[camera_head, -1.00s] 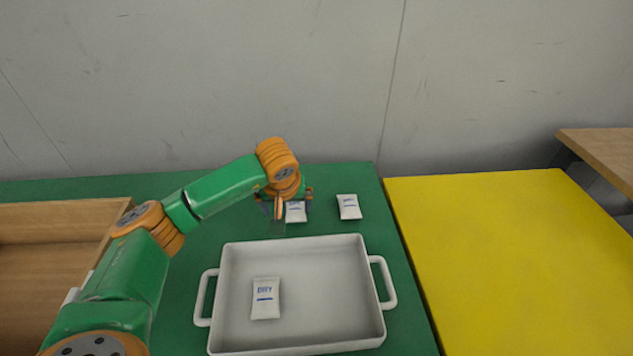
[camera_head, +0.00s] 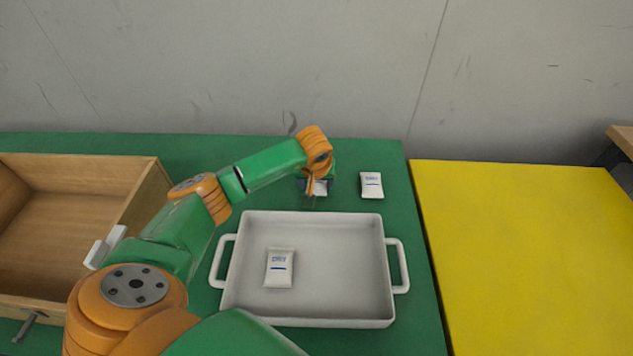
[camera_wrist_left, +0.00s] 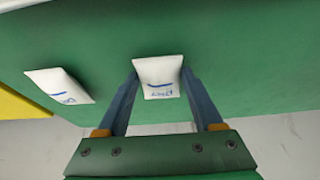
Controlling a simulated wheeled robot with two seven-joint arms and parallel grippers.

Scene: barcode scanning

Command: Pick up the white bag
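A white bag with blue print (camera_head: 320,188) lies on the green table behind the tray, partly hidden by my left gripper (camera_head: 316,190). In the left wrist view this bag (camera_wrist_left: 158,76) lies between the two blue-grey fingertips of my left gripper (camera_wrist_left: 158,72). The fingers are spread to either side of the bag, with little gap; I cannot tell whether they touch it. A second white bag (camera_head: 371,185) lies to its right and also shows in the left wrist view (camera_wrist_left: 58,86). A third white bag (camera_head: 279,268) lies in the white tray (camera_head: 340,318). My right gripper is out of view.
An open wooden box (camera_head: 60,215) stands at the left. A yellow table (camera_head: 525,250) adjoins the green table (camera_head: 225,150) on the right. A grey wall (camera_head: 250,70) is behind. The two-handled tray fills the middle front.

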